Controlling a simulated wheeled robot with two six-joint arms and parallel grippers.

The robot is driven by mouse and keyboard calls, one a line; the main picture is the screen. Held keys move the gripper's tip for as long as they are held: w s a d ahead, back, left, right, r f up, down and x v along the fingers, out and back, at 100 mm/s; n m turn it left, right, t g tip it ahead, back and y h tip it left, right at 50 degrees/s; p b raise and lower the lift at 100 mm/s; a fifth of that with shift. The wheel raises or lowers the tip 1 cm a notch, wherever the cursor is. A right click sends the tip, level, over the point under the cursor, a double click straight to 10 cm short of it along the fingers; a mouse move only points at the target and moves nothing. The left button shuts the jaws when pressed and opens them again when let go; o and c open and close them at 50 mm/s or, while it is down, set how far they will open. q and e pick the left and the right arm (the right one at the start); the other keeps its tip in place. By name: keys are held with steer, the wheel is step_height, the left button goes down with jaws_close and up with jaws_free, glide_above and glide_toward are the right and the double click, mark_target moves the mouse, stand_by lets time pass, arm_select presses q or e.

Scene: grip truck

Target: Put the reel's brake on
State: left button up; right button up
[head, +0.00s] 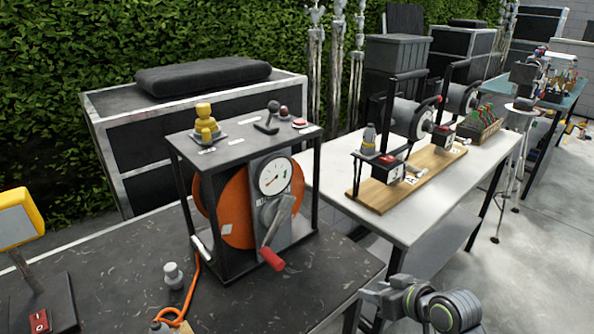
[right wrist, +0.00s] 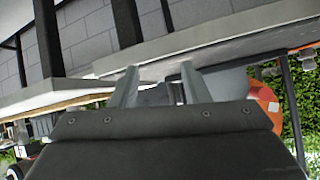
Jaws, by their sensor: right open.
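The reel is an orange drum (head: 235,208) inside a black frame on the dark workbench. Its grey front plate has a round dial (head: 275,177) and a crank with a red handle (head: 271,259). On its top plate stand a yellow knob-like control (head: 205,122), a small black lever (head: 268,118) and a red button (head: 299,123). Their labels are too small to read, so I cannot tell which is the brake. My right gripper (head: 368,299) is open, low and right of the reel, apart from it. Its spread fingers (right wrist: 157,84) show empty in the right wrist view.
An orange cable (head: 192,285) runs down beside a grey fitting (head: 173,274). A yellow-headed device (head: 18,220) stands at the left. The bench's front middle is mostly clear.

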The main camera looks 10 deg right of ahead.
steer(key=w+a+r+n+t+y, duration=0.15)
steer(key=w+r, duration=0.25)
steer(key=r, duration=0.4)
steer(key=n+y, duration=0.5)
steer(key=y, duration=0.2)
glide_toward(278, 106)
steer(key=shift+m+t, duration=0.25)
steer(key=p+x, duration=0.1)
steer(key=x, duration=0.2)
steer(key=p+x, duration=0.1)
steer(key=x, duration=0.2)
steer(key=p+x, duration=0.2)
steer(key=x, duration=0.2)
steer(key=shift+s+f, duration=0.1)
steer(key=shift+f, duration=0.3)
arm_select(q)
steer(key=shift+w+d+r, duration=0.1)
steer(key=shift+w+r, duration=0.15)
steer(key=shift+r, duration=0.45)
steer(key=shift+w+a+r, duration=0.1)
steer(key=shift+w+r, duration=0.15)
steer(key=shift+r, duration=0.5)
steer(key=shift+w+d+r, duration=0.1)
steer(key=shift+w+r, duration=0.15)
steer(key=shift+r, duration=0.45)
arm_select(e)
steer(key=shift+w+a+f, duration=0.1)
steer(key=shift+w+a, duration=0.3)
steer(key=shift+a, duration=0.05)
jaws_close()
